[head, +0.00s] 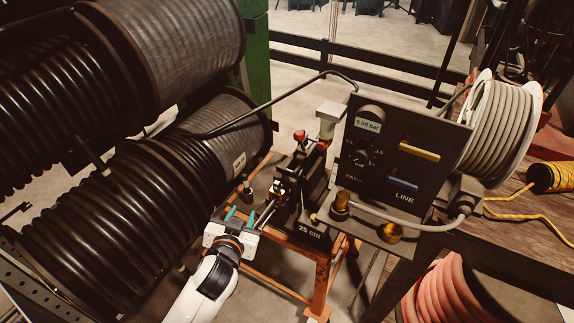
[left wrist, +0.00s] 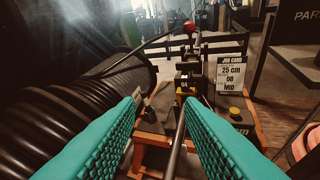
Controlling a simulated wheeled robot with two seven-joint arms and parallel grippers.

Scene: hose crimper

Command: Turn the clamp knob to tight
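The crimper (head: 299,185) stands on an orange-legged bench in the middle of the head view. A red-topped lever (head: 299,136) rises from it; its red ball shows in the left wrist view (left wrist: 189,27). I cannot tell for sure which part is the clamp knob. A small black knob (head: 247,186) stands upright left of the crimper. My left gripper (head: 240,215) is at the bench's near left edge, its teal fingers apart. In the left wrist view a thin metal rod (left wrist: 178,140) shows between the fingers (left wrist: 163,106), near the right one; contact is unclear. My right gripper is out of view.
Large black hose reels (head: 130,190) fill the left side. A dark control panel (head: 400,150) with a dial and coloured handles stands right of the crimper. A job card (left wrist: 231,72) reads 25 cm, 08, MID. A white hose reel (head: 503,125) is at right.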

